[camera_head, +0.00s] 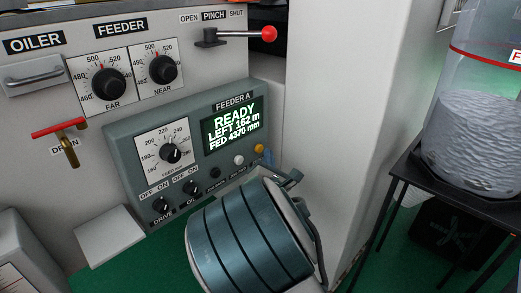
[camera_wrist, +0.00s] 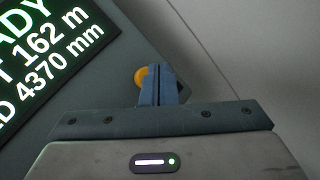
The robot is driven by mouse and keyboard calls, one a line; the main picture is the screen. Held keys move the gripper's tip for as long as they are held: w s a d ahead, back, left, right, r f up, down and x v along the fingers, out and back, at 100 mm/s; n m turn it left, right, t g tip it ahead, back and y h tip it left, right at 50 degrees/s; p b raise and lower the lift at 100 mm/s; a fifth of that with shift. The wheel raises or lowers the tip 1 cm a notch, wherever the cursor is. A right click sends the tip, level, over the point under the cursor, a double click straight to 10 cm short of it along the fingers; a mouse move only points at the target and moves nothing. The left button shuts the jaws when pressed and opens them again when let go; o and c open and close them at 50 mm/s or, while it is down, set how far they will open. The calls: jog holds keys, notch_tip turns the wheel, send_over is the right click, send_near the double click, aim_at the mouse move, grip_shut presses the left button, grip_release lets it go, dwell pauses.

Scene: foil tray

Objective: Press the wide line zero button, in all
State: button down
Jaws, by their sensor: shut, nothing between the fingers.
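The grey FEEDER A panel (camera_head: 125,140) has a row of small buttons under its screen: a black one (camera_head: 215,172), a white one (camera_head: 238,160) and a yellow-orange one (camera_head: 259,149). Their labels are too small or hidden to read, so I cannot tell which is line zero. In the wrist view the yellow-orange button (camera_wrist: 140,77) is partly hidden behind the fingertips of my gripper (camera_wrist: 158,70). My gripper is shut and empty, with its tips at this button; I cannot tell whether they touch it. In the head view my arm covers the panel's lower right.
The screen (camera_head: 232,124) reads READY, LEFT 162 m, FED 4370 mm. Dials and DRIVE and OIL switches (camera_head: 162,206) sit left of the buttons. A red-knobbed PINCH lever (camera_head: 268,34) is above. A pale column (camera_head: 335,110) stands close on the right.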

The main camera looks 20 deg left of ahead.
jog(key=shift+w+a+p, duration=0.15)
jog(key=shift+a+p, duration=0.15)
jog(key=shift+a, duration=0.1)
jog(key=shift+w+a, duration=0.15)
jog(key=shift+a, duration=0.25)
dwell(0.8)
jog(key=shift+d, duration=0.15)
jog(key=shift+s+d+p, duration=0.35)
jog(key=shift+d, duration=0.25)
jog(key=shift+s+d+p, duration=0.1)
jog(key=shift+s+d, duration=0.2)
jog(key=shift+d, duration=0.5)
jog(key=shift+s+d+p, duration=0.15)
jog(key=shift+s+d, duration=0.2)
jog(key=shift+d, duration=0.4)
jog(key=shift+s+d+p, duration=0.1)
jog(key=shift+s+d, duration=0.2)
jog(key=shift+d, duration=0.5)
jog(key=shift+r, duration=0.1)
